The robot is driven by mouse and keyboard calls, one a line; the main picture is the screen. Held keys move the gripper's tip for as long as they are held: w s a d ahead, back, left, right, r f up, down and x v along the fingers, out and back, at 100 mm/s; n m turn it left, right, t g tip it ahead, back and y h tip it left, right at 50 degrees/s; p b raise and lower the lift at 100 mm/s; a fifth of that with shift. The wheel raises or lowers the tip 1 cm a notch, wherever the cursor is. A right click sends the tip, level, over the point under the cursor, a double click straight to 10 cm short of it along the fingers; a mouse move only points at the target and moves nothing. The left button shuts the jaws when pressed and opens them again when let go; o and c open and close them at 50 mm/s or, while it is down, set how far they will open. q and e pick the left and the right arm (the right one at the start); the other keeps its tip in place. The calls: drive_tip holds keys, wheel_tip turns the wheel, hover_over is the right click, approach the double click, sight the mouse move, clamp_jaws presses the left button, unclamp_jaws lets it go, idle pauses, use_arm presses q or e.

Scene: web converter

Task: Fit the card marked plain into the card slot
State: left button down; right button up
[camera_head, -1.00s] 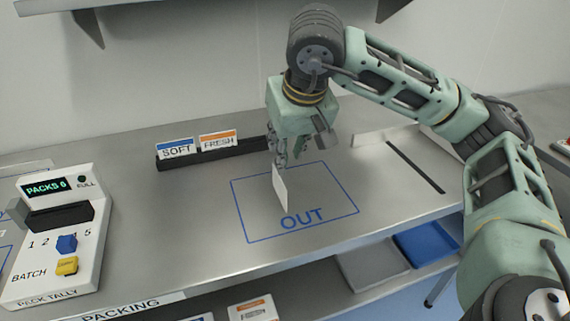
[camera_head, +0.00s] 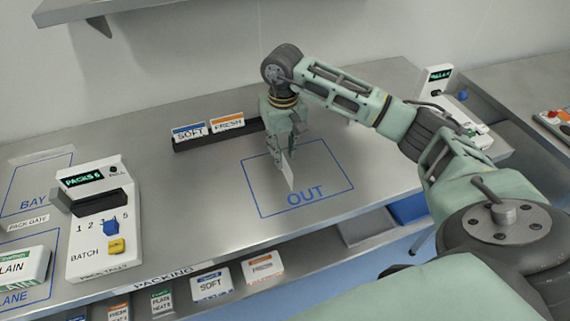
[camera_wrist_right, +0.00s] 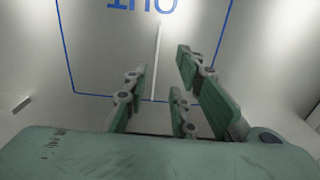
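A thin white card (camera_head: 288,171) is upright over the blue OUT outline on the bench, seen at a steep angle. I cannot read any marking on it or tell whether it touches the bench. My right gripper (camera_head: 290,151) is just above it, fingers pointing down. In the right wrist view the card (camera_wrist_right: 156,62) shows edge-on between the fingers (camera_wrist_right: 161,66), with visible gaps on both sides. A dark card rack (camera_head: 225,136) behind holds SOFT (camera_head: 190,131) and FRESH (camera_head: 228,122) cards. My left gripper is out of view.
A white tally unit (camera_head: 95,220) with blue and yellow buttons stands at the left, near a PLAIN pack (camera_head: 22,268). Another unit (camera_head: 436,80) stands at the far right, partly behind my arm. A lower shelf holds several packs (camera_head: 211,284).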

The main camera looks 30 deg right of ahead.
sight(285, 160)
drive_tip(key=f, duration=0.1)
drive_tip(key=f+p, duration=0.2)
drive_tip(key=f, duration=0.1)
drive_tip(key=shift+s+d, duration=0.1)
drive_tip(key=shift+d, duration=0.15)
drive_tip(key=shift+f, duration=0.35)
drive_tip(key=shift+c, duration=0.4)
clamp_jaws()
